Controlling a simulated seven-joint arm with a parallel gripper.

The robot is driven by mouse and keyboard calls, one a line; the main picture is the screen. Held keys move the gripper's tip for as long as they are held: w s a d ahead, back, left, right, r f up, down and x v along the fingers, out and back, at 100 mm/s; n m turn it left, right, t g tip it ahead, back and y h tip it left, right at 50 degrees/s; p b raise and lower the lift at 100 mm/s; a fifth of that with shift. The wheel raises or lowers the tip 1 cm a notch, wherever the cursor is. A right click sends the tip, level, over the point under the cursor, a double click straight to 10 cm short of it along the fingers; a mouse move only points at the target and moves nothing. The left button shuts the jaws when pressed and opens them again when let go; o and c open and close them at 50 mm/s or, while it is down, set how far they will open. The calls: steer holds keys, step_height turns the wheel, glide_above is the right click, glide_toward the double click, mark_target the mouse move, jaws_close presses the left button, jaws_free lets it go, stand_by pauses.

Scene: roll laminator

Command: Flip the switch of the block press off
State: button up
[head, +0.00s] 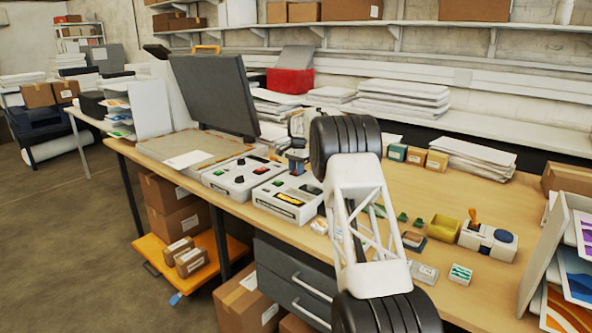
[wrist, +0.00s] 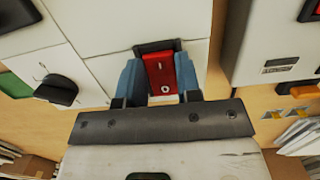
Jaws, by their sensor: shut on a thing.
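A red rocker switch (wrist: 160,68) with I and O marks sits in a black frame on a white panel (wrist: 110,40) in the wrist view. My gripper (wrist: 159,84) has one blue finger on each side of the switch and is shut on it. I cannot tell which side of the rocker is pressed in. In the head view my gripper (head: 297,160) is over the white control boxes at the table's left part; the switch between its fingers is hidden there. No readable label shows which box is the block press.
A black knob (wrist: 57,90) is left of the switch. Another white box (wrist: 270,40) stands close on the right. In the head view, a raised grey lid (head: 213,93) is behind-left, and small boxes (head: 416,156) and a yellow bin (head: 443,228) are to the right.

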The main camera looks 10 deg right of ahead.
steer(key=shift+w+d+r+g+y, duration=0.15)
steer(key=shift+w+d+g+y, duration=0.05)
steer(key=shift+g+y, duration=0.7)
steer(key=o, duration=0.9)
steer(key=v, duration=0.7)
steer(key=shift+w+r, duration=0.1)
steer(key=shift+r, duration=0.1)
steer(key=shift+d+r, duration=0.1)
steer(key=shift+r, duration=0.1)
